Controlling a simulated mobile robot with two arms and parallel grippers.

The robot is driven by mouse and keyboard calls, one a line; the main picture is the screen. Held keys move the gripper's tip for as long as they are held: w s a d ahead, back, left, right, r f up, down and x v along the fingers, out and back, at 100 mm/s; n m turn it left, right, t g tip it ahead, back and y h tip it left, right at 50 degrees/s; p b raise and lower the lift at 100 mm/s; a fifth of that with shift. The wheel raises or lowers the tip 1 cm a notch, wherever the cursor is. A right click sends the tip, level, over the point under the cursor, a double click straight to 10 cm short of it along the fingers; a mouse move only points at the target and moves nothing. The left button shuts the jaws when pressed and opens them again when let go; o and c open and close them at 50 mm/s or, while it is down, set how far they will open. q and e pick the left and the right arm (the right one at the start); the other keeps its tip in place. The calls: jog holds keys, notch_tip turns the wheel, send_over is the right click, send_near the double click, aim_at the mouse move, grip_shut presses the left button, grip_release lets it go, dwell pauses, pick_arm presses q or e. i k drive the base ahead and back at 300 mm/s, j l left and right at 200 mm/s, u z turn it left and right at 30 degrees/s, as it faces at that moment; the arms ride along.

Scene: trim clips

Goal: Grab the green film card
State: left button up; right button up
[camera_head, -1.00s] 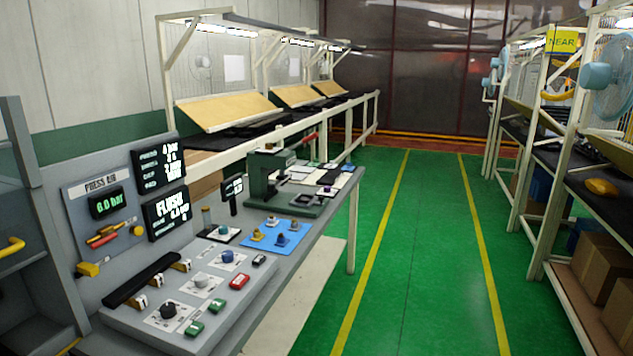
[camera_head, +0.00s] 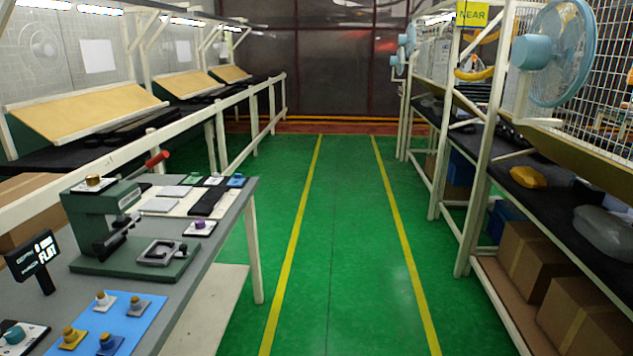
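No card that I can clearly tell as the green film card shows. Flat grey-white pieces (camera_head: 174,191) and a black strip (camera_head: 207,202) lie nearer. Neither of my grippers is in view.
A dark green press (camera_head: 105,222) stands on the bench, with a purple-knobbed card (camera_head: 199,228) beside it. A blue mat (camera_head: 120,318) holds several knobbed pieces. A green aisle (camera_head: 330,250) is clear. Shelving (camera_head: 478,180) with boxes (camera_head: 581,315) and a fan (camera_head: 553,55) lines the right.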

aim_at(195, 178)
jog(key=i, duration=4.8)
jog(key=i+u, duration=0.25)
jog(key=i, duration=0.2)
jog(key=i+u, duration=0.25)
jog(key=i, duration=0.2)
jog(key=i+l+u, duration=0.25)
jog(key=i, duration=0.2)
jog(key=i+l+u, duration=0.1)
jog(key=i+u, duration=0.15)
jog(key=i, duration=0.2)
